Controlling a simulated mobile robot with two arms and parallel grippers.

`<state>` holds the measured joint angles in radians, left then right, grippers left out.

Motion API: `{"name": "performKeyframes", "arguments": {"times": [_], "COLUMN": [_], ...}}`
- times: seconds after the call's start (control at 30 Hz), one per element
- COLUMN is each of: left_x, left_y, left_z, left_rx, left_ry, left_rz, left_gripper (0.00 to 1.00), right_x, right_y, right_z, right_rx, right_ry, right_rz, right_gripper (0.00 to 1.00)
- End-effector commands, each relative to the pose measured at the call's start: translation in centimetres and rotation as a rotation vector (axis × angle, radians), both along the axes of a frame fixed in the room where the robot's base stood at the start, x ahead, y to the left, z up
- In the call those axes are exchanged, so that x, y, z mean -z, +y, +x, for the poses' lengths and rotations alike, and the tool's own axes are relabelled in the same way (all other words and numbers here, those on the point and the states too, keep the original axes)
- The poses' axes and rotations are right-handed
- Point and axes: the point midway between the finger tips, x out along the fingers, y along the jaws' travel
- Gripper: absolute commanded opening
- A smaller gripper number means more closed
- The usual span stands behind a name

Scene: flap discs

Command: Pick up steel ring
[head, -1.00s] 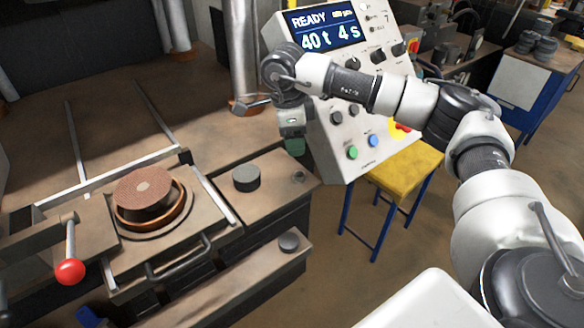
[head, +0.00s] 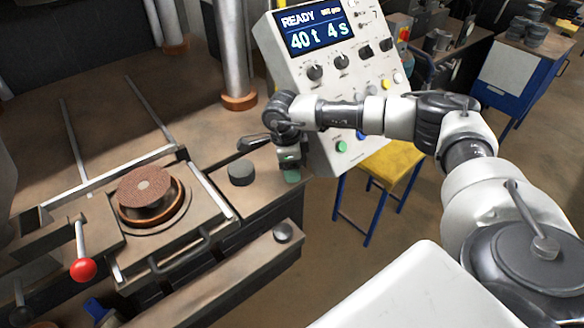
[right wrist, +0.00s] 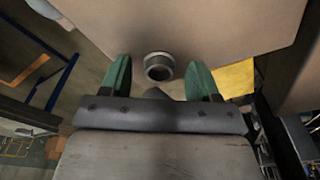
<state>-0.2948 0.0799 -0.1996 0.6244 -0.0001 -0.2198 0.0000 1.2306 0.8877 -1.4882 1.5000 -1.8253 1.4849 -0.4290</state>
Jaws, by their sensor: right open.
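The steel ring (right wrist: 159,67) is a small grey ring with a dark hole in the right wrist view. It stands on a brown surface, ahead of and between the two green fingers. My right gripper (right wrist: 158,85) is open and empty, with the fingers apart on either side of the ring's line and not touching it. In the head view my right gripper (head: 291,177) hangs over the right corner of the brown bench, and the ring is hidden behind it. My left gripper is not in view.
A dark grey cylinder (head: 241,172) stands on the bench left of my right gripper. A smaller one (head: 283,232) sits on the lower front ledge. The control panel (head: 330,80) rises close behind my right arm.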

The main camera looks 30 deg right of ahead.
Motion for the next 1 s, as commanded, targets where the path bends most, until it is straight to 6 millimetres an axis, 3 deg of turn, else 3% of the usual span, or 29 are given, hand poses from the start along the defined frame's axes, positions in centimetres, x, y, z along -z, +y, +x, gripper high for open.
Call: {"name": "performKeyframes", "arguments": {"times": [0.03, 0.37, 0.77, 1.0], "left_x": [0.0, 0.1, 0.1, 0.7], "left_y": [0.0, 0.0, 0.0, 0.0], "left_z": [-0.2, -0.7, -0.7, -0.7], "left_rx": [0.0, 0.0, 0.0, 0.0], "left_ry": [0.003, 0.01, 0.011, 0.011], "left_rz": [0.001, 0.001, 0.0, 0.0], "left_gripper": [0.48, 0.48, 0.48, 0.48], "right_x": [0.0, 0.0, 0.0, -1.6], "right_y": [0.0, 0.0, 0.0, 0.0], "right_z": [0.0, 0.0, -0.1, 0.0], "right_rx": [0.0, 0.0, -0.001, 0.0], "right_ry": [0.0, 0.001, 0.002, -0.001], "right_rz": [0.0, 0.0, 0.0, 0.002], "right_gripper": [0.58, 0.08, 0.07, 0.07]}}
